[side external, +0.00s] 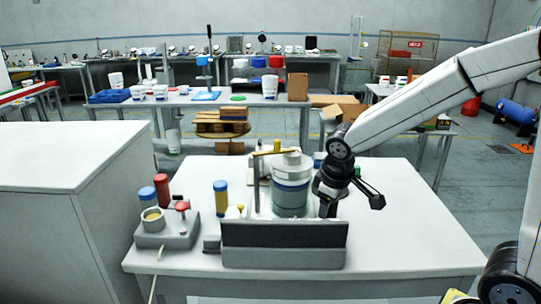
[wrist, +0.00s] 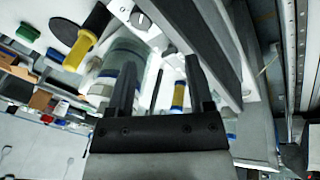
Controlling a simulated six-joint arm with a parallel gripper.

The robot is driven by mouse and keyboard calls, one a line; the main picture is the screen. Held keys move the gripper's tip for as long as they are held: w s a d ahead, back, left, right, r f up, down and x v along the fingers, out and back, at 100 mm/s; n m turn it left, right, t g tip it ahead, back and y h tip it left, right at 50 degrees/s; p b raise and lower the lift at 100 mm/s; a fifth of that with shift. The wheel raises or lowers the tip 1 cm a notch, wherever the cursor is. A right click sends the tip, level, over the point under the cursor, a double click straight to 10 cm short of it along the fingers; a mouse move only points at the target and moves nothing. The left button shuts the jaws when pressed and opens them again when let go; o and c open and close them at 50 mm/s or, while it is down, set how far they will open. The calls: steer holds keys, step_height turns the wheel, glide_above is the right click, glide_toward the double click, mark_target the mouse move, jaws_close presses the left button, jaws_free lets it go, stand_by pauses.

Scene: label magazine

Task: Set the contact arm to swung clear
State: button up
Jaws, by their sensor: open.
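A clear-and-grey cylinder with blue bands (side external: 291,190) stands upright behind a dark front panel (side external: 284,236) on the white table; it also shows in the wrist view (wrist: 118,60). A yellow bar (side external: 268,153), perhaps the contact arm, lies across near the cylinder's top. In the wrist view a yellow handle with a dark round end (wrist: 78,50) is beside the cylinder; I cannot tell whether it is the same part. My gripper (side external: 352,202) is just right of the cylinder, its fingers apart. In the wrist view nothing is held between the fingertips (wrist: 160,72).
A grey block with a cup and red knob (side external: 166,230) stands at the table's left. A red bottle (side external: 162,190) and a blue-capped yellow bottle (side external: 221,198) are near it. The table's right side (side external: 415,225) is clear. A grey cabinet (side external: 65,200) stands left.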

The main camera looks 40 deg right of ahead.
mark_target(278, 146)
steer(key=w+d+n+t+h, duration=0.2)
steer(key=w+d+n+h, duration=0.6)
steer(key=n, duration=0.4)
steer(key=w+a+r+n+t, duration=0.1)
steer(key=w+n+t, duration=0.2)
steer(key=n, duration=0.2)
steer(key=w+a+r+n+t, duration=0.1)
steer(key=w+n+t, duration=0.3)
steer(key=n, duration=0.1)
steer(key=w+a+r+n+t, duration=0.1)
steer(key=w+a+n+t, duration=0.1)
steer(key=w+n+t, duration=0.1)
steer(key=shift+w+r+n, duration=0.4)
steer(key=shift+w+n, duration=0.15)
steer(key=shift+n, duration=0.45)
steer(key=shift+d, duration=0.1)
steer(key=shift+x, duration=3.9)
jaws_close()
